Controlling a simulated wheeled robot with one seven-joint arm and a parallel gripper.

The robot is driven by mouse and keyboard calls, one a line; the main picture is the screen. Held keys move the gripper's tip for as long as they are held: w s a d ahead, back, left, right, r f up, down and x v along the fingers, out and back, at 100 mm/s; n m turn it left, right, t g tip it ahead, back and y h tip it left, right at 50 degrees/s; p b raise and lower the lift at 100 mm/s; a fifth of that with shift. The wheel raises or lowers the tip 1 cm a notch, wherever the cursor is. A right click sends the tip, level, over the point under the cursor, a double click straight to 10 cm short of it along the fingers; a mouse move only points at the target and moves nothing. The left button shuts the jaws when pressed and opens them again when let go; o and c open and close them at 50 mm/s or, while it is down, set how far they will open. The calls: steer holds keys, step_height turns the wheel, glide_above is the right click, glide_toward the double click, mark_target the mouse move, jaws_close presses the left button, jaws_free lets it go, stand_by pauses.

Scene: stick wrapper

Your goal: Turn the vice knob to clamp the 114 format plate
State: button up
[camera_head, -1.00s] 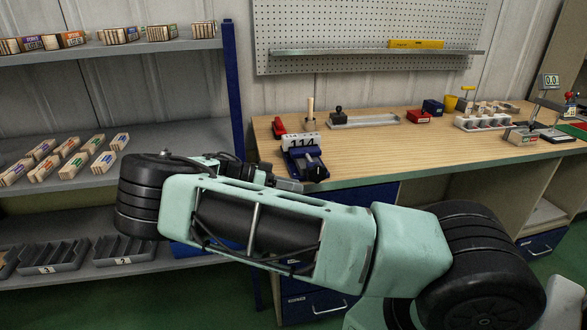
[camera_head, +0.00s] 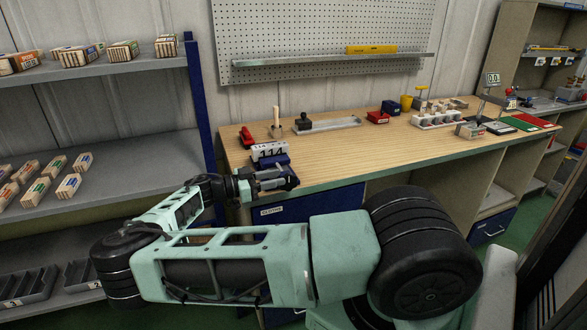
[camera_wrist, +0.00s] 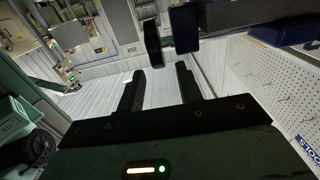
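The white format plate marked 114 (camera_head: 270,152) stands upright at the blue vice (camera_head: 284,160), near the front left edge of the workbench. My gripper (camera_head: 276,181) is at the front of the vice and partly covers it in the head view. In the wrist view my gripper (camera_wrist: 160,80) is open, with two black fingers apart and nothing between them. A dark rounded knob (camera_wrist: 153,45) beside a blue vice part (camera_wrist: 184,30) shows just beyond the fingertips, apart from them. Whether the plate is held tight by the jaws cannot be told.
The wooden workbench (camera_head: 340,160) carries a red tool (camera_head: 246,138), a grey tray (camera_head: 335,124) and a red box (camera_head: 377,117) behind the vice. A shelf rack (camera_head: 110,155) with several boxes stands on the left. The middle of the bench top is clear.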

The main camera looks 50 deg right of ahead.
steer(key=p+x, duration=0.2)
steer(key=x, duration=0.4)
steer(key=shift+s+d, duration=0.15)
steer(key=shift+d, duration=0.1)
jaws_close()
